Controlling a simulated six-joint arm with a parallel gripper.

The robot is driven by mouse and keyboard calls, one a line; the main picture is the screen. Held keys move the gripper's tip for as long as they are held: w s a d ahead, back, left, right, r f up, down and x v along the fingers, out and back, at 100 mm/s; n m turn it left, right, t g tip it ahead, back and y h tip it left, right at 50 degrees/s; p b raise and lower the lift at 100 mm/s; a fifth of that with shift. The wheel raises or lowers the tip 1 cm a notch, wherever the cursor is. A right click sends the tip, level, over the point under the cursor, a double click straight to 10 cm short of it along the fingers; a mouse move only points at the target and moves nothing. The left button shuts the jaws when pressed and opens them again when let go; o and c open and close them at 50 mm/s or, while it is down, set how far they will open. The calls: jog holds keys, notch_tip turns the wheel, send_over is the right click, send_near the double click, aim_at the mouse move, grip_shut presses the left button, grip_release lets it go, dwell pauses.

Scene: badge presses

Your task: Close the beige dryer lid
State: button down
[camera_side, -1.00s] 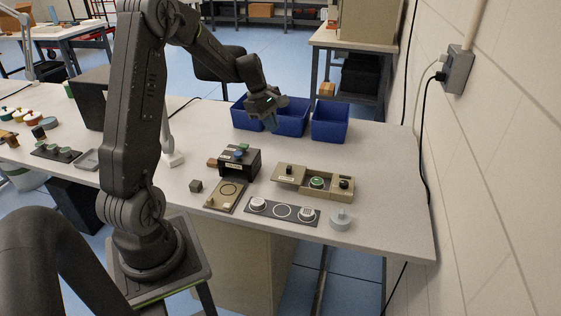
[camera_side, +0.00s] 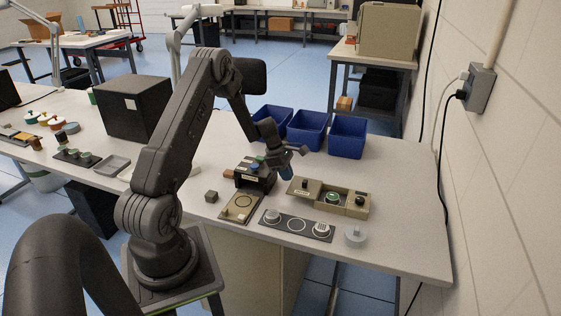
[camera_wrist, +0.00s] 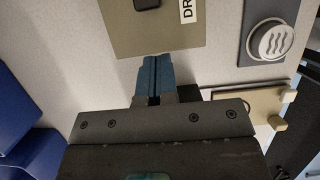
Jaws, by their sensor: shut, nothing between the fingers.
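The beige dryer (camera_side: 354,209) is a low box at the right of the bench. Its lid (camera_side: 303,188), with a black knob, sits at the left end, and a green round piece shows in the uncovered part beside it. In the wrist view the lid (camera_wrist: 190,32) shows at the top with its knob and part of a label. My gripper (camera_side: 288,174) is shut and empty, its blue fingertips (camera_wrist: 154,62) pointing at the lid's near edge. Whether they touch it I cannot tell.
A black press (camera_side: 254,176) stands just left of my gripper, with a beige plate (camera_side: 241,207) in front. A dark strip (camera_side: 297,226) with round pieces and a grey round piece (camera_side: 355,236) lie in front of the dryer. Blue bins (camera_side: 307,130) stand behind.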

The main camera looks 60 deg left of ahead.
aim_at(301, 186)
jog(key=shift+w+d+r, duration=0.2)
jog(key=shift+w+d, duration=1.05)
jog(key=shift+w, duration=0.05)
jog(key=w+d, duration=0.7)
jog(key=shift+w+d, duration=0.25)
jog(key=shift+s, duration=0.1)
